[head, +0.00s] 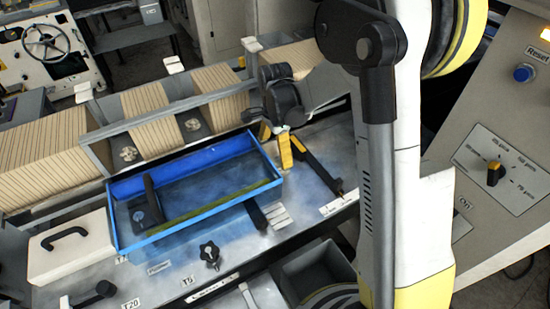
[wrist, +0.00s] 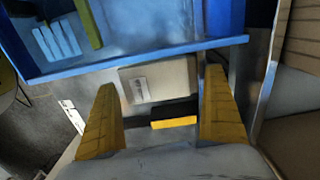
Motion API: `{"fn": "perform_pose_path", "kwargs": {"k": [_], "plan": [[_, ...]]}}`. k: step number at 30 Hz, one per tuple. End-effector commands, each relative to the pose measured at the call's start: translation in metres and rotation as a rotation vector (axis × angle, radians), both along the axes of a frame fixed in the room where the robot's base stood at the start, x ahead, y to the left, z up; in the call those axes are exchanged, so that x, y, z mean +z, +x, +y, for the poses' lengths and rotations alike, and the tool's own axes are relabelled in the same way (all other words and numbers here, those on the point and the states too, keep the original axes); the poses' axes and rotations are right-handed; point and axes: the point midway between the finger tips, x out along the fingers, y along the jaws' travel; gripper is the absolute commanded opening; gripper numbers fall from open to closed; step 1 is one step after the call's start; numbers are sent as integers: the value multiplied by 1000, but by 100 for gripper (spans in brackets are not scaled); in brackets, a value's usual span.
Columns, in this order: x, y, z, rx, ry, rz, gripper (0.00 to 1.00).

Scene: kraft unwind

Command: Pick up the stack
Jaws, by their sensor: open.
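In the wrist view, a pale tan block (wrist: 160,82) with a small printed white label lies beyond and between the fingertips. It may be the stack, but I cannot make out separate layers. My gripper (wrist: 161,80) is open, with one yellow finger on each side and nothing gripped. A small black and yellow piece (wrist: 174,115) shows between the fingers, nearer the palm. In the head view, my gripper (head: 277,140) points down at the right end of the blue tray (head: 200,223). The tan block is not clear there.
The blue tray's wall (wrist: 140,61) runs close beyond the fingertips. Bins with tan ribbed packs (head: 215,90) stand behind the tray. A white case with a black handle (head: 70,250) is at the left. A black knob (head: 209,254) stands in front.

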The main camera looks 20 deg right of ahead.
Motion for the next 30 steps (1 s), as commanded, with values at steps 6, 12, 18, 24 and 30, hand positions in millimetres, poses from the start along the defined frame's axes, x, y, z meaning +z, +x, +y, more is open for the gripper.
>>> {"fn": "perform_pose_path", "kwargs": {"k": [6, 12, 18, 24, 30], "plan": [[1, 0, 0, 0, 0, 0, 76], [1, 0, 0, 0, 0, 0, 48], [2, 0, 0, 0, 0, 0, 48], [18, 0, 0, 0, 0, 0, 48], [51, -3, -14, -5, 0, 0, 48]]}}
